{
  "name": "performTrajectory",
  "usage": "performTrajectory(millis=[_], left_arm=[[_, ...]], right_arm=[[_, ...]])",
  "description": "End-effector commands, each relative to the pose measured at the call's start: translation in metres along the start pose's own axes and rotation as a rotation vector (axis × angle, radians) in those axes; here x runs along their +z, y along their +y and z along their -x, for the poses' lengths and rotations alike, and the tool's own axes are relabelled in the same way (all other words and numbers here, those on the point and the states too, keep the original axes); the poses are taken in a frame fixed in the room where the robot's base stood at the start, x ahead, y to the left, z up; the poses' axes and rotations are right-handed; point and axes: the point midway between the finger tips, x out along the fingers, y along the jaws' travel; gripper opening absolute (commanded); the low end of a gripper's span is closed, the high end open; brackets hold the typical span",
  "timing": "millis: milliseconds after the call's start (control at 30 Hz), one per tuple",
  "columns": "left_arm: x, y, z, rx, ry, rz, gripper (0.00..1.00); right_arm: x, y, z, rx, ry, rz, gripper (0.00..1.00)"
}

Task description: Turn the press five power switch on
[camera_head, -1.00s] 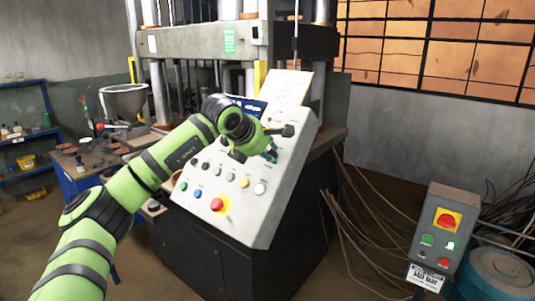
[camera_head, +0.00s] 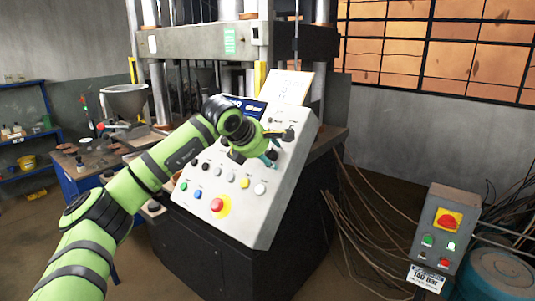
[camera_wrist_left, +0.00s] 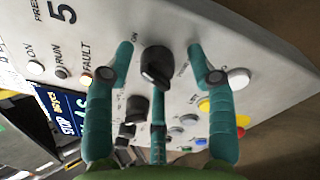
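The press five power switch is a black rotary knob (camera_wrist_left: 157,67) on a pale sloping panel (camera_head: 238,215), with "ON" lettered beside it and "PRESS 5" farther left in the left wrist view. My left gripper (camera_wrist_left: 160,50) has teal fingers spread apart, one on each side of the knob, with a gap to it on both sides. Whether a third finger below touches it, I cannot tell. In the head view the left gripper (camera_head: 272,152) is at the panel's upper right and the fingers are small there. My right gripper is out of view.
The panel also carries a red emergency button (camera_head: 216,204), a yellow button (camera_head: 245,183), a white button (camera_head: 260,188) and several black knobs. A grey switch box (camera_head: 440,235) stands at the right, with loose cables beside it.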

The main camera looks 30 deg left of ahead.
Motion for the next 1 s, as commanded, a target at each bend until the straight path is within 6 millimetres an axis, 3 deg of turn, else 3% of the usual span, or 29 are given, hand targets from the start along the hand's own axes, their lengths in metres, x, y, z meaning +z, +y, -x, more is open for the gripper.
performTrajectory(millis=[233,700,1000], left_arm=[[0.001,0.002,0.011,0.004,-0.005,0.001,0.56],[0.0,0.001,0.101,0.004,-0.003,0.001,0.56],[0.0,0.0,0.121,0.001,-0.001,0.0,0.56]], right_arm=[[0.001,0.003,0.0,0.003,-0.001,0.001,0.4],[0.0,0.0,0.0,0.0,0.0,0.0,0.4],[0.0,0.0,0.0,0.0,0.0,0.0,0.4]])
